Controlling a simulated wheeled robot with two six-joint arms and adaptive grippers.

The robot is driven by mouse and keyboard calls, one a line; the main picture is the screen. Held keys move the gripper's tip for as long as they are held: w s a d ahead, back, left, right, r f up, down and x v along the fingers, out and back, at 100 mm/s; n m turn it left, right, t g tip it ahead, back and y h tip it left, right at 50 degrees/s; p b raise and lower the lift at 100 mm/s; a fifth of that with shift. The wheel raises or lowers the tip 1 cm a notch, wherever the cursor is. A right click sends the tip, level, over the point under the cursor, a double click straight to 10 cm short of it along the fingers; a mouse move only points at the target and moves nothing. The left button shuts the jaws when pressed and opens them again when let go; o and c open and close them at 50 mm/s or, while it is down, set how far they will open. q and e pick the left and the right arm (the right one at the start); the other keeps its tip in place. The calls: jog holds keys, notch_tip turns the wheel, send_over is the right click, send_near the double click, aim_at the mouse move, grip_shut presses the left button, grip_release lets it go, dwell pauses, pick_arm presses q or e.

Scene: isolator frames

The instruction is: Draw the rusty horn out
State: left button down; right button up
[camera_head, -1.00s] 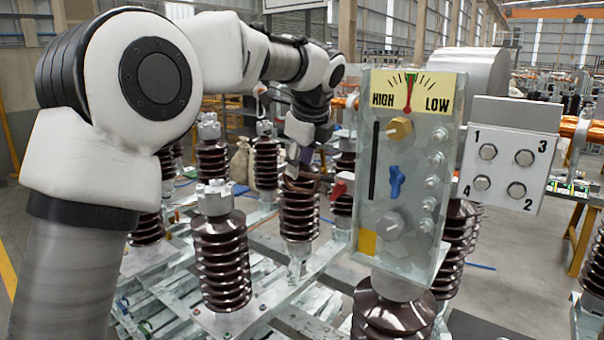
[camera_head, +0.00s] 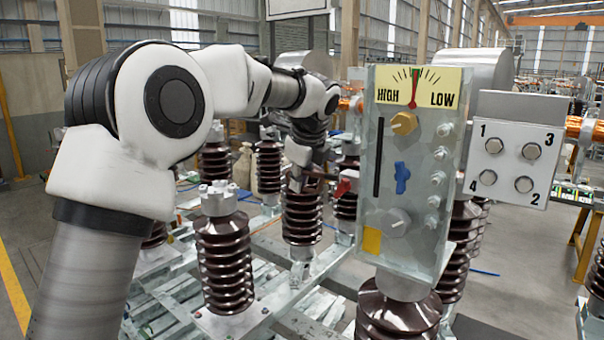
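My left arm reaches in from the left. Its gripper (camera_head: 303,178) is small and far off, at the top of a brown ribbed insulator (camera_head: 303,217) in the middle of the view. The gripper's fingers are dark and partly merge with the fittings there, so I cannot tell whether they are open or shut. A small brownish piece (camera_head: 318,176) shows beside the fingers; it may be the rusty horn, but it is too small to be sure. My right gripper is out of view.
A tall panel (camera_head: 375,215) with a HIGH/LOW dial stands right of the gripper. A numbered box (camera_head: 513,162) is further right. Another brown insulator (camera_head: 224,262) stands in front, left of the gripper. A pale metal frame (camera_head: 262,318) carries the insulators. A red piece (camera_head: 343,187) lies close right of the gripper.

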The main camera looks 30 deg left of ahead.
aim_at(287, 168)
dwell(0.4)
pick_arm(q)
jog(key=shift+a+p, duration=0.2)
jog(key=shift+p, duration=0.2)
jog(key=shift+w+a+f+p, duration=0.15)
jog(key=shift+a+p, duration=0.3)
jog(key=shift+a, duration=1.3)
jog(key=shift+w+a+f, duration=0.15)
jog(key=shift+w+a, duration=0.05)
jog(key=shift+a, duration=0.9)
jog(key=shift+d, duration=0.1)
